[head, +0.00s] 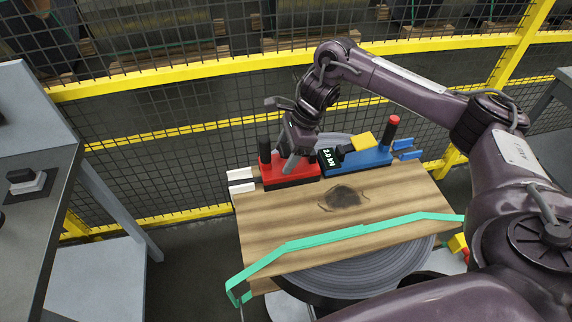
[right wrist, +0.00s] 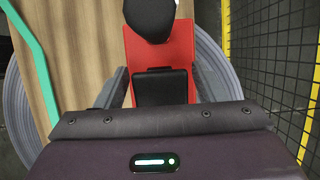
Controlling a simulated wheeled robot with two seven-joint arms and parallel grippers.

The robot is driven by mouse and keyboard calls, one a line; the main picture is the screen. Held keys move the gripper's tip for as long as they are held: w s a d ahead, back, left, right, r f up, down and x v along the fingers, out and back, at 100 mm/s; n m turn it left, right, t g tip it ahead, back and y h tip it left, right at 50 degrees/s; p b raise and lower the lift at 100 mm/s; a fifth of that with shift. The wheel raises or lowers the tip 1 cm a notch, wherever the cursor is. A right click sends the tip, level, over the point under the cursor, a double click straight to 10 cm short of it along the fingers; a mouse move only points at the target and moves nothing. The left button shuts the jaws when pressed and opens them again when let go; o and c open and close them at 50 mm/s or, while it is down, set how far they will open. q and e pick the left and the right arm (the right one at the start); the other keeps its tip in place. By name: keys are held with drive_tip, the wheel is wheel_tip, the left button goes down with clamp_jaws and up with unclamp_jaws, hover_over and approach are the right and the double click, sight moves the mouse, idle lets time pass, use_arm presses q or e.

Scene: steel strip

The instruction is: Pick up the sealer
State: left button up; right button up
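The sealer, which I take to be the red tool (head: 288,175) with a black upright handle, lies on the wooden board at its far left. In the right wrist view, its red body (right wrist: 183,53) with black parts is straight ahead. My right gripper (head: 295,158) is down at the sealer, one finger on each side of its body. The fingers look very close to its sides, but whether they press on it is unclear. The sealer appears to rest on the board. My left gripper is not in view.
A blue tool (head: 368,160) with a "2.0 kN" display stands close right of the sealer. A green strap (head: 350,234) crosses the front of the wooden board (head: 290,222), which sits on a grey coil (head: 350,278). A yellow-railed mesh fence (head: 190,72) stands behind; a grey bench is at left.

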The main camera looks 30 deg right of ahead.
sight(286, 148)
clamp_jaws()
drive_tip(key=shift+w+r, duration=0.15)
idle(0.4)
drive_tip(key=shift+r, duration=0.55)
wheel_tip(286, 148, up, 19)
drive_tip(key=p, duration=0.3)
drive_tip(key=shift+p, duration=0.4)
